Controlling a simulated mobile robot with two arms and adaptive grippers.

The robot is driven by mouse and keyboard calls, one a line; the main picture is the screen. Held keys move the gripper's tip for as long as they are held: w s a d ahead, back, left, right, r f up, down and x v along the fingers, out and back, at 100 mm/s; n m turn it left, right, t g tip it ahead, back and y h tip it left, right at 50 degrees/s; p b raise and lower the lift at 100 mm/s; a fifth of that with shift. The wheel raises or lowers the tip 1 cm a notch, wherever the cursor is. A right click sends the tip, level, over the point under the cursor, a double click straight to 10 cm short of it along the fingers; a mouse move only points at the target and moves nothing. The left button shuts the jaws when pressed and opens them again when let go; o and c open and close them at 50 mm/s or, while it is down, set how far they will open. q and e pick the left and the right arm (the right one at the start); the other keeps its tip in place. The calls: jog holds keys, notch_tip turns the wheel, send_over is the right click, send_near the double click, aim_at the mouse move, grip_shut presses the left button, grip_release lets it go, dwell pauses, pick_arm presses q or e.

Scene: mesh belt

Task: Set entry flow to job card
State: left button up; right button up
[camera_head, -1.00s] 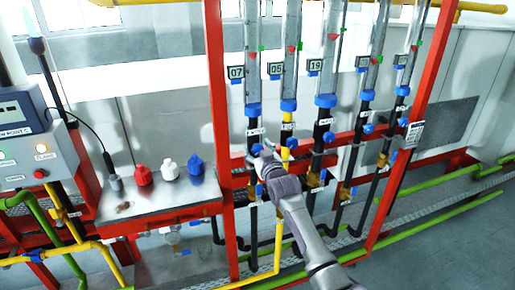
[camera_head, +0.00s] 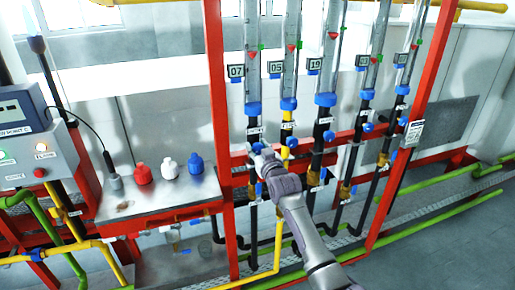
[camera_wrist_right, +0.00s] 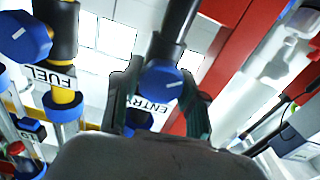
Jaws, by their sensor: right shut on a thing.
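My right gripper (camera_head: 263,160) is at the blue knob below the leftmost flow tube (camera_head: 252,65), tagged 07. In the right wrist view its two dark fingers (camera_wrist_right: 160,103) are shut on either side of the blue entry knob (camera_wrist_right: 161,78), beside the label ENTRY (camera_wrist_right: 150,106). The tube carries a red marker (camera_head: 251,54) and a green marker (camera_head: 260,46); the float's reading is too small to tell. A job card (camera_head: 413,133) hangs on the right red post, its text unreadable. My left gripper is out of view.
Several more tubes stand to the right, including those tagged 05 (camera_head: 275,69) and 19 (camera_head: 314,66). A FUEL knob (camera_wrist_right: 26,37) is close by in the wrist view. Left are a bench (camera_head: 150,205) with bottles and a control box (camera_head: 40,155).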

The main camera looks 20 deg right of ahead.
jog(key=m, duration=0.6)
jog(key=shift+d+m, duration=0.1)
jog(key=shift+m, duration=0.2)
dwell(0.5)
jog(key=o, duration=1.2)
jog(key=shift+c, duration=0.2)
jog(key=s, duration=1.2)
jog(key=shift+d, duration=0.2)
